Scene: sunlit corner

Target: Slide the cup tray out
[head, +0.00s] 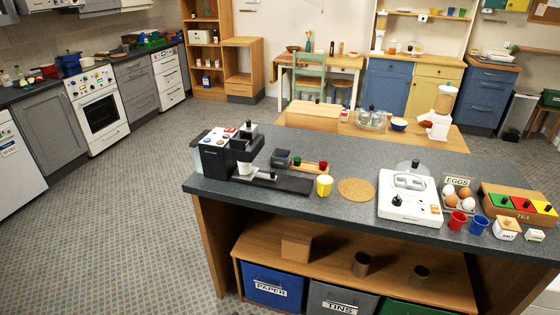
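A black and grey coffee machine (222,152) with coloured buttons on top stands at the left end of the dark island counter. A white cup (245,168) sits under its front part. A low, flat black tray-like base (290,185) extends to the right from the machine along the counter. I cannot tell whether this base is the cup tray or how far it is out. A small wooden tray (310,168) with a green and a red item lies just behind it. My gripper is not in view.
A yellow cup (324,186) stands close to the black base's right end, with a round cork mat (356,190) beyond it. A white appliance (409,197), an egg tray (458,182) and a tea box (520,203) fill the counter's right side.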

